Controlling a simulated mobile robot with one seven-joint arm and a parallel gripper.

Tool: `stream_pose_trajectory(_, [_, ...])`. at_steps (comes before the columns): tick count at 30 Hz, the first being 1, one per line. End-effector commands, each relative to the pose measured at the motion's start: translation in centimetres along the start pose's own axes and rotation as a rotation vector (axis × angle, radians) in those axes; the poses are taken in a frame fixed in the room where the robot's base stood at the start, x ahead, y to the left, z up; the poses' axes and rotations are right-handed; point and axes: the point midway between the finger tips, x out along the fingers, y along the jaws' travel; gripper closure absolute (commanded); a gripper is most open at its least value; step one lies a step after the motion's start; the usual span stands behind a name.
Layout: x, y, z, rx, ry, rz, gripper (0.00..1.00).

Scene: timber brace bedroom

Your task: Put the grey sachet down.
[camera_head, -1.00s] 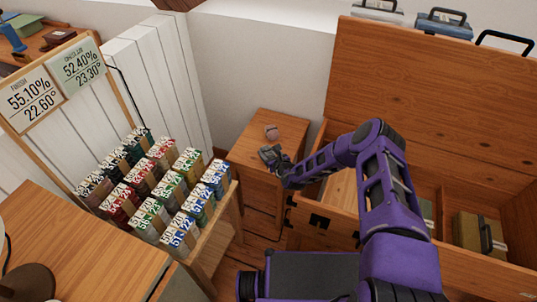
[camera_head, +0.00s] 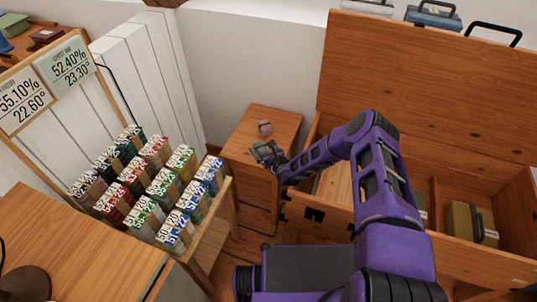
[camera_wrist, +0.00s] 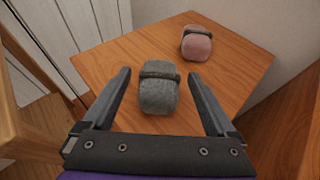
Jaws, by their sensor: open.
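The grey sachet (camera_wrist: 158,98) rests on the wooden top of a small bedside cabinet (camera_wrist: 232,62), with a dark band across it. In the wrist view it lies between the two spread fingers of my gripper (camera_wrist: 160,92), with a gap on each side. My gripper is open and holds nothing. In the head view my gripper (camera_head: 262,152) is low over the front part of the cabinet top (camera_head: 285,120). The sachet is hard to tell from the gripper there.
A pink sachet (camera_wrist: 197,44) sits further back on the cabinet top, also in the head view (camera_head: 265,127). A large open wooden chest (camera_head: 420,95) stands to the right. A rack of labelled packets (camera_head: 150,185) stands to the left. White panelling (camera_head: 150,80) is behind.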

Motion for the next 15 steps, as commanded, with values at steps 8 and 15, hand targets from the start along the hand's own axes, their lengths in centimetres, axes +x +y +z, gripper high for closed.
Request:
stream_pose_trajectory(8, [-5.8,0.0,0.3,0.001,0.003,0.001,0.08])
stream_pose_trajectory(15, [-9.9,0.0,0.1,0.001,0.003,0.0,0.08])
